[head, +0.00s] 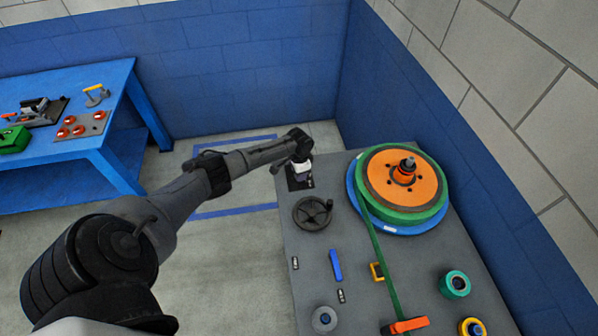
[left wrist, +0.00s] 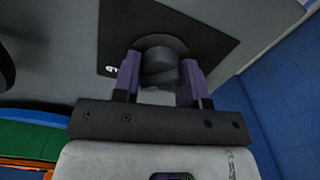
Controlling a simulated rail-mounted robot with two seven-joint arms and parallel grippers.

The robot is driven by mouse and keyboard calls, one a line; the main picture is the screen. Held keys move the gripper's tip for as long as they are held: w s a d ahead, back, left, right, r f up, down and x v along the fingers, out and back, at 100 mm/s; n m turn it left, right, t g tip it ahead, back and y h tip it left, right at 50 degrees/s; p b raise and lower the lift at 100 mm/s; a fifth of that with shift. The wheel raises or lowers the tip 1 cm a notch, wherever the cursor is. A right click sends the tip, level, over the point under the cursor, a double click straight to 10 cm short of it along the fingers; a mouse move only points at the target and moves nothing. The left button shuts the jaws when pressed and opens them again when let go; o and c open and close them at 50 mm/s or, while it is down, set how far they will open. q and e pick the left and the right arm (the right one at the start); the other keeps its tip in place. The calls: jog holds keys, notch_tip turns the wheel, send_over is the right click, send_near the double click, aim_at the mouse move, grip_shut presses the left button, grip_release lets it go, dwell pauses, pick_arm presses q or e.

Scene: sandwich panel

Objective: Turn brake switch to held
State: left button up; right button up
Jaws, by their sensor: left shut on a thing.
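The brake switch is a dark round knob (left wrist: 158,66) with a raised grip bar, on a black square plate (left wrist: 112,30) at the far left corner of the grey panel. In the head view the black plate (head: 291,184) shows only in part under my gripper. My left gripper (left wrist: 161,80) is shut on the knob, one purple finger on each side of the grip bar. In the head view the left gripper (head: 302,176) points down onto the plate. White marks on the plate are partly covered, so I cannot read the switch position. My right gripper is not in view.
A black handwheel (head: 313,213) sits just in front of the switch. A large orange and green reel (head: 425,185) stands to the right, with a green band running to an orange handle (head: 405,326). A blue workbench (head: 95,150) stands at the left.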

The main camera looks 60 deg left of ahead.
pick_arm(q)
jog(key=o, duration=0.9)
notch_tip(320, 180, up, 14)
jog(key=p, duration=0.1)
jog(key=shift+p, duration=0.35)
dwell(0.6)
